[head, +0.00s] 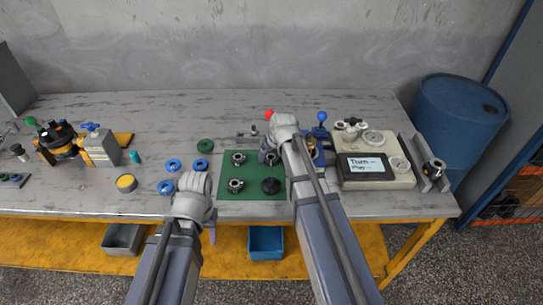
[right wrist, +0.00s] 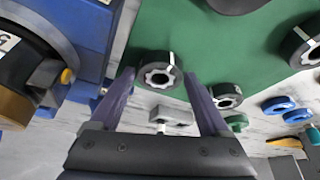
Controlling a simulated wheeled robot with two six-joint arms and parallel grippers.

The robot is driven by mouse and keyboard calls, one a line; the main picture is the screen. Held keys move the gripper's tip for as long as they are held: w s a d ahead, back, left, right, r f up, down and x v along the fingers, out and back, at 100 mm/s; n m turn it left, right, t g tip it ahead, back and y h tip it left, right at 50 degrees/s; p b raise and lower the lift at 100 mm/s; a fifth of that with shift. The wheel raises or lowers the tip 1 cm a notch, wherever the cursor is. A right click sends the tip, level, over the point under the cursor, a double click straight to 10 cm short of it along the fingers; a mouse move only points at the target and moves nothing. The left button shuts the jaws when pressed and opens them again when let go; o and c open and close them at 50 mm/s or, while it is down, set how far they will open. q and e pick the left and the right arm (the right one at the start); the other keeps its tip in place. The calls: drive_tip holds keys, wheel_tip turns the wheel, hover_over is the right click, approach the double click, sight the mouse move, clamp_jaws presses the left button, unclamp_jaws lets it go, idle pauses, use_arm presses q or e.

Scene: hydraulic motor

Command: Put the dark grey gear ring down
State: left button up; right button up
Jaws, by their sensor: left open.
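Several dark grey gear rings lie on the green mat (head: 253,190) in the head view, one at the back left (head: 239,158) and one at the front left (head: 236,185). Another gear ring (right wrist: 158,70) is between the fingertips of my right gripper (right wrist: 160,76), at or just over the mat near its edge. It has a white mark on its side. I cannot tell whether the fingers grip it or stand slightly apart from it. In the head view my right arm partly hides this spot. My left gripper (head: 212,232) is open and empty at the table's front edge.
A dark disc (head: 270,186) lies on the mat's front right. Blue rings (head: 173,165) and a green ring (head: 206,146) lie left of it. A blue machine (right wrist: 60,45) stands close beside my right gripper. A grey T-shaped part (right wrist: 172,114) lies behind the mat.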

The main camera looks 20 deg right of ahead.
drive_tip(key=shift+o, duration=0.9)
drive_tip(key=shift+r, duration=0.1)
drive_tip(key=shift+r, duration=0.15)
drive_tip(key=a+p+v, duration=0.1)
drive_tip(key=p+v, duration=1.1)
drive_tip(key=s+a+f+n+g+h, duration=0.1)
drive_tip(key=s+a+g, duration=0.1)
drive_tip(key=s+a, duration=0.5)
drive_tip(key=s+a+n+g+h, duration=0.1)
drive_tip(key=s+a+g, duration=0.1)
drive_tip(key=s+a, duration=0.5)
drive_tip(key=s, duration=0.5)
drive_tip(key=shift+s+f+n+g+b, duration=0.3)
drive_tip(key=shift+f+g+b, duration=0.05)
drive_tip(key=shift+g, duration=0.05)
